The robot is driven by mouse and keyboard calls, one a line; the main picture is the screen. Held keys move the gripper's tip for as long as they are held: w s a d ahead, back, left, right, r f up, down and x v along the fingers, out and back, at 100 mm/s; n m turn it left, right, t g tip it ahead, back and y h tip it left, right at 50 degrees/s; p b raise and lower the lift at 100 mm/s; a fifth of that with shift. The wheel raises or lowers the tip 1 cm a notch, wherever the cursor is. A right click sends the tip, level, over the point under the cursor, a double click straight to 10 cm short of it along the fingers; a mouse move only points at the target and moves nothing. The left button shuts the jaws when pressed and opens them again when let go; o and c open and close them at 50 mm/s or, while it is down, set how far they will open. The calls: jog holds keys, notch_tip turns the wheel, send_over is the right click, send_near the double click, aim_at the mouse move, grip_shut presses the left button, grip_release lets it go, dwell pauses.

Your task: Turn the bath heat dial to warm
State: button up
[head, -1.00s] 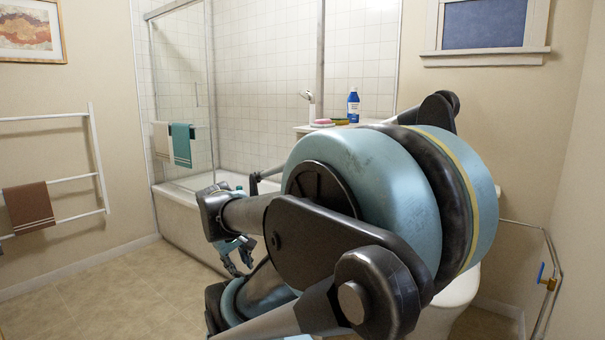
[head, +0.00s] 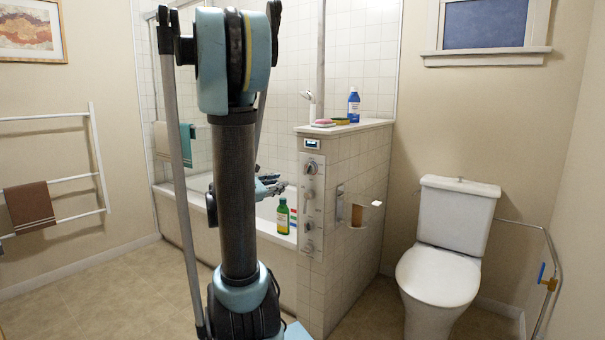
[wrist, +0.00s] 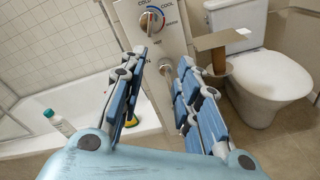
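The bath heat dial (head: 311,168) is a round grey knob near the top of a pale control panel (head: 310,212) on the end of the tiled half wall. In the wrist view the dial (wrist: 151,21) has a blue-to-red arc and printed labels, COLD and COOL among them; I cannot clearly tell its setting. My gripper (wrist: 165,70) is open and empty, its blue fingers spread below the dial and apart from it. In the head view my gripper (head: 270,186) is left of the panel, partly hidden by my arm.
More controls sit lower on the panel. A green bottle (head: 283,216) stands on the bathtub's rim. A blue bottle (head: 353,105) and pink soap (head: 322,123) are on the half wall's ledge. A toilet (head: 440,262) stands right. Floor at left is clear.

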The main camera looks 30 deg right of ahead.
jog(key=w+r+n, duration=0.1)
send_near(306, 169)
jog(key=shift+t+h, duration=0.3)
jog(key=shift+h, duration=0.1)
jog(key=x, duration=0.5)
jog(key=f+x, duration=0.1)
jog(key=x, duration=0.2)
jog(key=shift+w+d, duration=0.15)
jog(key=shift+d, duration=0.15)
grip_shut()
